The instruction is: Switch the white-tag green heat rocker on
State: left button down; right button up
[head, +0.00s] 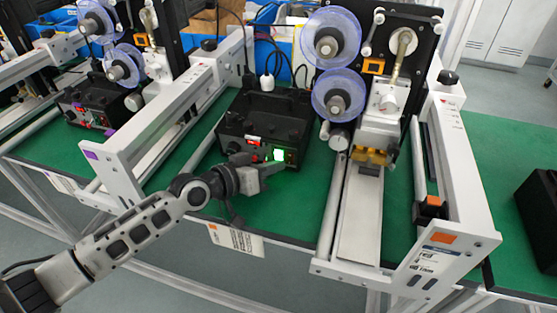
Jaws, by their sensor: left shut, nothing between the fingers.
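A black control box (262,126) with a top handle stands on the green bench top in the head view, left of the blue reels. Its front has a small red display (254,141) and, to the right, a bright white-green patch (279,155) that looks like a lit green rocker with white at it. I cannot tell which way the rocker is tipped. My left gripper (281,168) is shut and empty, its tip just below and in front of the lit patch. I cannot tell if it touches. It hides the lower front of the box. My right gripper is not in view.
A similar black box (88,106) with purple marks stands at the left machine. White rails (452,165) bound the middle machine. Blue reels (327,50) and a silver unit stand right of the box. A dark box (541,205) lies at far right. Green bench (499,150) is clear there.

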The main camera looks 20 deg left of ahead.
pick_arm(q)
jog(key=shift+s, duration=0.2)
jog(key=shift+s+p, duration=0.45)
jog(key=shift+s, duration=0.15)
jog(key=shift+s+a+r+p, duration=0.15)
jog(key=shift+s+p, duration=1.05)
jog(key=shift+s, duration=1.3)
